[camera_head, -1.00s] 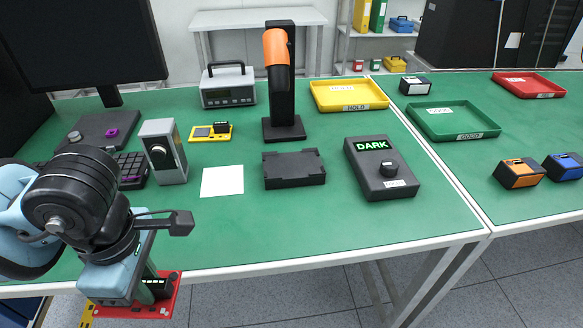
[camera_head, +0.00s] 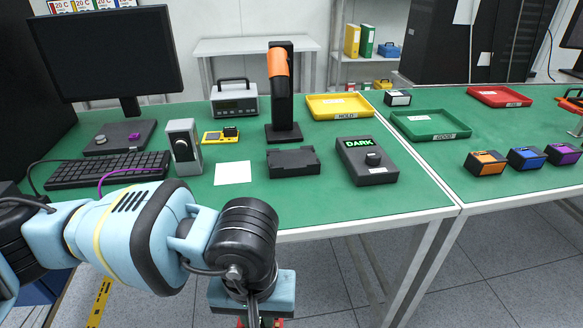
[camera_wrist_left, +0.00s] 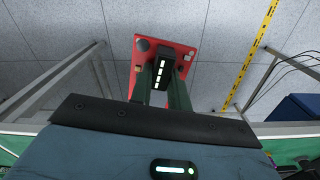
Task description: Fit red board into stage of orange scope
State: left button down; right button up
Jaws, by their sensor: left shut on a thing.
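The red board (camera_wrist_left: 165,55) is gripped between the green fingers of my left gripper (camera_wrist_left: 161,78) in the left wrist view, over the grey floor. A black part with a row of light marks sits on the board. In the head view my left arm hides most of the board at the bottom edge, in front of the table. The orange scope (camera_head: 278,64), a black stand with an orange tube, stands upright at the back of the green table. A dark low block with raised corners (camera_head: 293,161) lies in front of it. My right gripper is not in view.
A DARK box (camera_head: 367,161) stands right of the block, a white sheet (camera_head: 233,173) left of it. A yellow HOLD tray (camera_head: 340,117) and green GOOD tray (camera_head: 430,135) lie farther right. The table's front edge (camera_head: 360,222) lies beyond my gripper.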

aim_at(293, 158)
jog(key=z, duration=1.75)
jog(key=j, duration=1.6)
jog(key=k+z, duration=0.05)
